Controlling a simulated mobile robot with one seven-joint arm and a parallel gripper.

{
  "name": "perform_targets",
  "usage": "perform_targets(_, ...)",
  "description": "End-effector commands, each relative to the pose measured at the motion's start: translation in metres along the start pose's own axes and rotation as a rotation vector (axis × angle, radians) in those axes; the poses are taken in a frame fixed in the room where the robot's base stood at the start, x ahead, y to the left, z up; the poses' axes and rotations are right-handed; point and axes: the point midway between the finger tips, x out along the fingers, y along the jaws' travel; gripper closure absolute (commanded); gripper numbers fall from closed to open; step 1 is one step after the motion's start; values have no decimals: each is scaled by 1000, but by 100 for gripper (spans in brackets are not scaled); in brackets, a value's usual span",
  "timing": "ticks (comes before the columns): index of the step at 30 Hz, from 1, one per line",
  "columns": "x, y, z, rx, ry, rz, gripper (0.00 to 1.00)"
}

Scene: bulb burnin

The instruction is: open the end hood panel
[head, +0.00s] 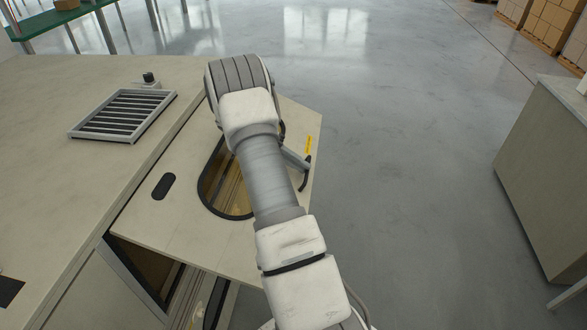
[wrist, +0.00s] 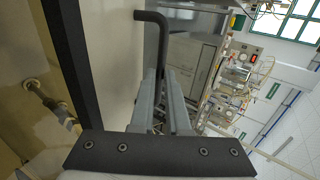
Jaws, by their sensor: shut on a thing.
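The end hood panel (head: 150,222) is a pale beige board with a black-rimmed oval window (head: 214,187) and a dark oval slot. It is swung out at an angle from the bench, and an opening shows below its near edge. Its black bar handle (head: 305,181) is near the right edge, beside a yellow label. My gripper (head: 297,160) is shut on this handle, with my arm covering part of the panel. In the wrist view the grey fingers (wrist: 166,100) close around the bent black handle (wrist: 162,42), beside the panel face (wrist: 110,60); the exact contact is partly hidden.
A slatted grey tray (head: 122,115) lies on the bench top (head: 55,165) at left, with a small black-knobbed item behind it. The opening (head: 150,268) under the panel is dark inside. Clear grey floor (head: 410,150) lies to the right, before another cabinet (head: 550,170).

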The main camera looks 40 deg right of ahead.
Motion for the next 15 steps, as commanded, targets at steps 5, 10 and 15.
perform_targets(5, -18, -31, -1, -2, 0, -93, 100)
perform_targets(10, -26, -49, -1, -2, 0, -157, 100)
perform_targets(15, -29, -57, -1, -1, 0, -188, 100)
